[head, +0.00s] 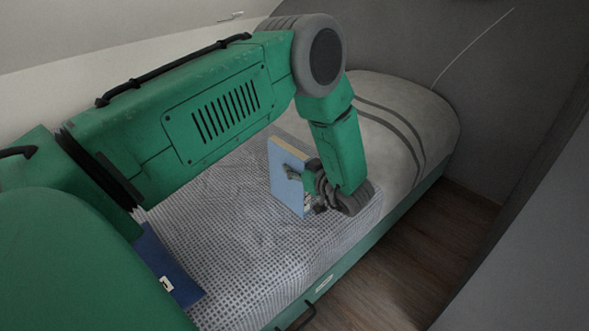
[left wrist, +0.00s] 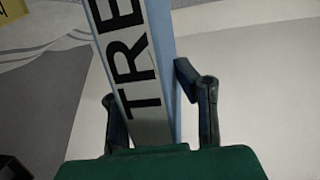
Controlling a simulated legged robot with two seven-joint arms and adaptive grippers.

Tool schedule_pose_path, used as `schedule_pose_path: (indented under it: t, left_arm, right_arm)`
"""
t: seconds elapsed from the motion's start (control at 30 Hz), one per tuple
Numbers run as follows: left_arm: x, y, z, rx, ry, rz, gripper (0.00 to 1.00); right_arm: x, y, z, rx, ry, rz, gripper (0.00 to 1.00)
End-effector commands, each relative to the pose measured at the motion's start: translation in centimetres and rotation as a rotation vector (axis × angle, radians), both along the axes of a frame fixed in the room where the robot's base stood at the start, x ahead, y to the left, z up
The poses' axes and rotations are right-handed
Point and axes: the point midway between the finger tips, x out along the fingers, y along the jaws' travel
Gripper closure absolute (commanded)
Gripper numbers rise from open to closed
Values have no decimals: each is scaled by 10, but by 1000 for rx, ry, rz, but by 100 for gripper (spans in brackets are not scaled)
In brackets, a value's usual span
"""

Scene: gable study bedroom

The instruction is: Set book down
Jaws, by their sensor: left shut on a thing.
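The book (head: 284,178) has a light blue cover and stands roughly upright above the patterned bed cover. It also shows in the left wrist view (left wrist: 133,60), with its spine toward the camera and big black letters "TRE" on white. My left gripper (head: 308,188) is shut on the book, with one finger on each side of it in the left wrist view (left wrist: 160,105). The book's lower edge is at or just above the bed (head: 235,235); I cannot tell whether it touches. My right gripper is not in view.
A dark blue flat item (head: 172,275) with a white label lies at the near left of the bed, partly behind my arm. A striped grey blanket (head: 405,130) covers the far end. Wooden floor (head: 400,250) runs along the bed's right side.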

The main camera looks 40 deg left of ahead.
Motion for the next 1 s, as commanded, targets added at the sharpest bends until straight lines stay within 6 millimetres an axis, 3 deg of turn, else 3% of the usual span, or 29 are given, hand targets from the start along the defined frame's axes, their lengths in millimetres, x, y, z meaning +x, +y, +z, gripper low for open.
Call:
schedule_pose_path:
  t: [0.2, 0.23, 0.27, 0.3, 0.67, 0.83, 1.0]
  left_arm:
    - [0, 2, -4, 0, -1, 1, 100]
    - [0, 2, -4, -1, -1, 1, 67]
    - [0, 3, -4, -2, 0, 1, 56]
    - [0, 3, -4, -2, 0, 1, 53]
    - [0, 2, 2, 0, 0, 0, 53]
    - [-4, -23, 9, -1, 1, -2, 53]
    - [-11, -60, 18, -1, 1, -3, 53]
  right_arm:
    - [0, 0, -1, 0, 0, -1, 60]
    - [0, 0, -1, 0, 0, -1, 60]
    - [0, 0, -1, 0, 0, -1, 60]
    - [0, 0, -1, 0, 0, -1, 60]
    - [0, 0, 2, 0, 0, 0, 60]
    - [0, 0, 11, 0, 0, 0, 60]
    - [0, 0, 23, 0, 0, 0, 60]
